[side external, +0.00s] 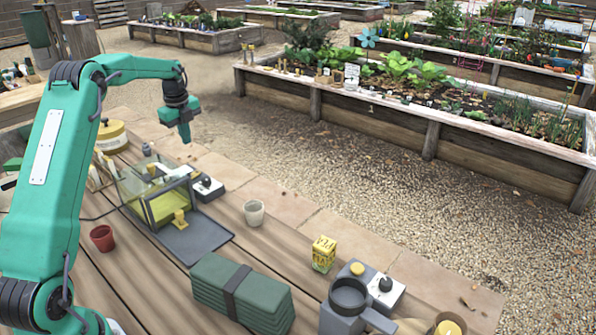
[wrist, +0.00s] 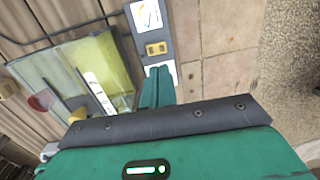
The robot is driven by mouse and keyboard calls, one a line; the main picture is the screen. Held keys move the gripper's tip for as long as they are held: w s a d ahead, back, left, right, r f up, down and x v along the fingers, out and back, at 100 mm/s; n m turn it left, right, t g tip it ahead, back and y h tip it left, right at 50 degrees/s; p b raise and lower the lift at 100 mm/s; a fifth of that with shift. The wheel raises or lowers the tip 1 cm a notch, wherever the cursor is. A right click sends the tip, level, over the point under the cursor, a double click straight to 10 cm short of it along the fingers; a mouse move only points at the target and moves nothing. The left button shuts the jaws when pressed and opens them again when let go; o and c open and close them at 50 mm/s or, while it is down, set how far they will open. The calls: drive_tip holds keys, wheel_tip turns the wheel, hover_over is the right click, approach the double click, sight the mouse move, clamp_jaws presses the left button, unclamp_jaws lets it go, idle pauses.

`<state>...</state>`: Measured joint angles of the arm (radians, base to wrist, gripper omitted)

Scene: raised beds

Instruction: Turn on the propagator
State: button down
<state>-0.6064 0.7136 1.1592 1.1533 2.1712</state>
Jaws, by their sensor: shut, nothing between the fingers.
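The propagator is a clear box with a yellow-green interior (side external: 150,192) on the wooden bench in the side external view; the same clear box shows at left in the wrist view (wrist: 92,62). A small control box with a dark knob (side external: 205,188) sits against its right side. In the wrist view a grey panel (wrist: 140,42) beside the box carries white labels and a small brass-coloured fitting (wrist: 156,49); its setting cannot be read. My gripper (side external: 185,138) is shut and empty, raised above the bench beyond the control box. Its fingertips (wrist: 158,72) overlap the panel's lower end in the wrist view.
A dark tray (side external: 200,243) lies before the propagator. A white cup (side external: 254,212), a red pot (side external: 102,238), a green strapped bundle (side external: 238,290), a yellow carton (side external: 323,254) and a grey device (side external: 348,303) stand on the bench. The air around my gripper is clear.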

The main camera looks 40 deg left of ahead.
sight(197, 172)
drive_tip(key=f, duration=0.3)
drive_tip(key=w+f, duration=0.1)
drive_tip(key=f, duration=0.6)
drive_tip(key=shift+w+f, duration=0.25)
drive_tip(key=shift+f, duration=0.1)
drive_tip(key=shift+w+f, duration=0.1)
drive_tip(key=shift+f, duration=0.1)
drive_tip(key=shift+s+r, duration=0.2)
drive_tip(key=shift+s, duration=0.6)
drive_tip(key=shift+r, duration=0.15)
wheel_tip(197, 172, up, 14)
drive_tip(key=w, duration=0.2)
drive_tip(key=shift+f, duration=0.2)
idle(0.5)
